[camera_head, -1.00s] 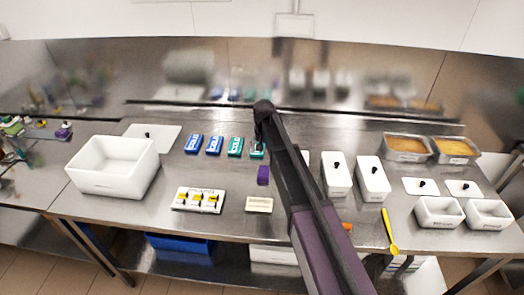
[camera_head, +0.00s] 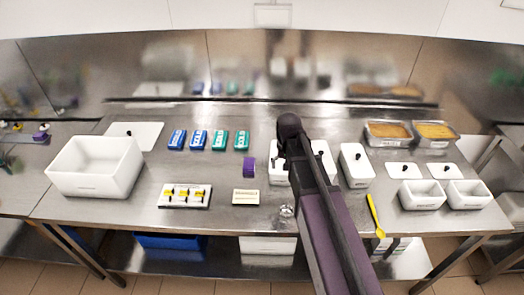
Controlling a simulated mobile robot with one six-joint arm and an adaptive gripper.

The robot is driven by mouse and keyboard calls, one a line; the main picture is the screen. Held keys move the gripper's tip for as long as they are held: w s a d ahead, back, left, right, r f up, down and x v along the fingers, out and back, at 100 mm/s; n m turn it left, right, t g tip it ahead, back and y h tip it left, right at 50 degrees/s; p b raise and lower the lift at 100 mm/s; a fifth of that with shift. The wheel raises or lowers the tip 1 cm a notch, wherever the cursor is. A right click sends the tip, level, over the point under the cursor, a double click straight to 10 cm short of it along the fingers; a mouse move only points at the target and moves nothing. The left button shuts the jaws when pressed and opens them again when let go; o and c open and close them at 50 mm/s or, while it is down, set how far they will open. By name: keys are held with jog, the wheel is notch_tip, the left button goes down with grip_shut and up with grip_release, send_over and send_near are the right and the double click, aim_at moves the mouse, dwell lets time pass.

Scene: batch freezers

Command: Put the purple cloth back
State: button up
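A small purple block-like item (camera_head: 249,167), which looks like the folded purple cloth, lies on the steel table between the green packs and a small cream tray. My arm comes in from the lower right. Its end bends down at the white lidded containers, just right of the purple item. My gripper (camera_head: 280,160) is small, dark and seen from behind. Its fingers cannot be made out, and I cannot tell whether it holds anything. It is apart from the purple item in the picture.
Blue packs (camera_head: 198,140) and green packs (camera_head: 220,140) stand in a row behind. A large white bin (camera_head: 95,168) is at left, a tray with yellow items (camera_head: 184,195) in front. White containers (camera_head: 354,165), a yellow spatula (camera_head: 375,215) and steel pans (camera_head: 388,134) are at right.

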jog(key=s+d, duration=0.8)
jog(key=s, duration=0.5)
jog(key=shift+s+d, duration=0.15)
jog(key=shift+d, duration=0.15)
dwell(0.3)
